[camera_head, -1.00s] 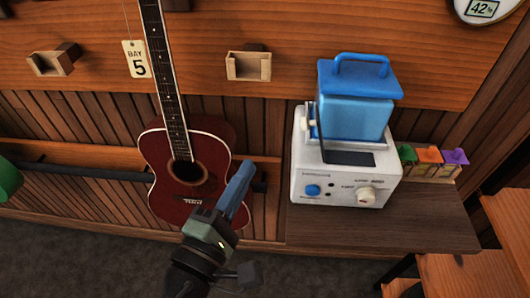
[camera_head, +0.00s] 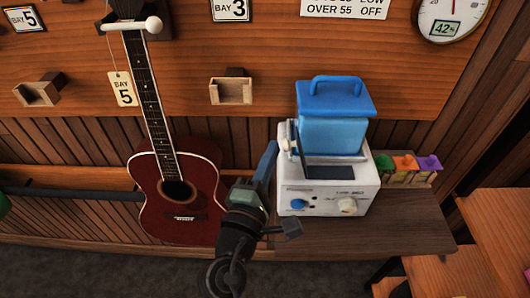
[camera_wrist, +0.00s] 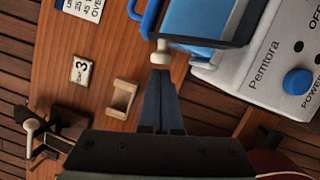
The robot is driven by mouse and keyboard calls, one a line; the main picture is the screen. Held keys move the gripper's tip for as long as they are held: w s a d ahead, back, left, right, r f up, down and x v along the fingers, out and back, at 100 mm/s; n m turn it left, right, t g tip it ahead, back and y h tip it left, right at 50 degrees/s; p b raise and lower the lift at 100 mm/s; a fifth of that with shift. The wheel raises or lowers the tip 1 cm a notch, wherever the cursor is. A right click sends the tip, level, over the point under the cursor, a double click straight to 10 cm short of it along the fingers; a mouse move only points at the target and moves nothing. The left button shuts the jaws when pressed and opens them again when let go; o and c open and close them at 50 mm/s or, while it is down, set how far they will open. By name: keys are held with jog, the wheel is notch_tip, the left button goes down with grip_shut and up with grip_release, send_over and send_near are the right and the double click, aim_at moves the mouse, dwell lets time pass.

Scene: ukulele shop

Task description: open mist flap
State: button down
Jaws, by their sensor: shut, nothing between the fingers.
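The white humidifier (camera_head: 320,200) with a blue tank (camera_head: 332,132) stands on a dark wooden shelf top. A thin dark panel (camera_head: 299,148), perhaps the mist flap, stands at the tank's left side. A small pale knob (camera_head: 287,146) is beside it; in the wrist view the knob (camera_wrist: 161,50) is just beyond my fingertips. My gripper (camera_head: 273,146) is shut and empty at the left of the humidifier, with its fingertips (camera_wrist: 160,73) close to the knob. I cannot tell whether they touch. A dark rectangle (camera_head: 330,172) lies on the humidifier's top front.
A red guitar (camera_head: 180,200) hangs on the wall left of my arm. Small coloured houses (camera_head: 405,168) stand right of the humidifier. The front of the shelf top (camera_head: 400,225) is clear. A wooden wall bracket (camera_head: 231,90) is left of the tank.

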jog(key=d+r+m+p, duration=0.1)
jog(key=m+p, duration=0.1)
jog(key=shift+d+r+g+p, duration=0.35)
jog(key=shift+g+p, duration=0.05)
jog(key=shift+f+m, duration=0.15)
jog(key=shift+m, duration=0.15)
